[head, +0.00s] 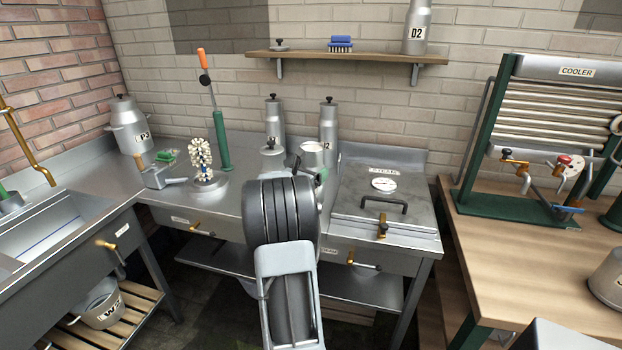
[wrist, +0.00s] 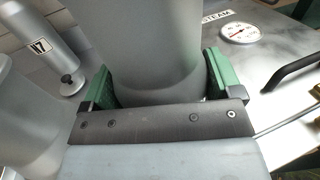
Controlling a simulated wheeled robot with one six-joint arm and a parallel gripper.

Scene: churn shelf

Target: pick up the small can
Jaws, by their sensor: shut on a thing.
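The small can (head: 312,155) is a plain pale grey metal can at the back of the steel counter, near two taller lidded cans. My gripper (head: 314,176) is at it in the head view, where my arm hides its lower part. In the wrist view my gripper (wrist: 155,85) has its green pads on both sides of a smooth grey can body (wrist: 155,45), shut on it. The can's base is out of sight, so I cannot tell whether it stands on the counter.
Tall cans (head: 275,122) and (head: 328,122) stand close behind; one labelled N7 (wrist: 42,45) shows in the wrist view. The steam box (head: 385,195) is close on the right. A brush stand (head: 205,180) and green-handled tool (head: 221,140) are on the left. A wall shelf (head: 350,57) hangs above.

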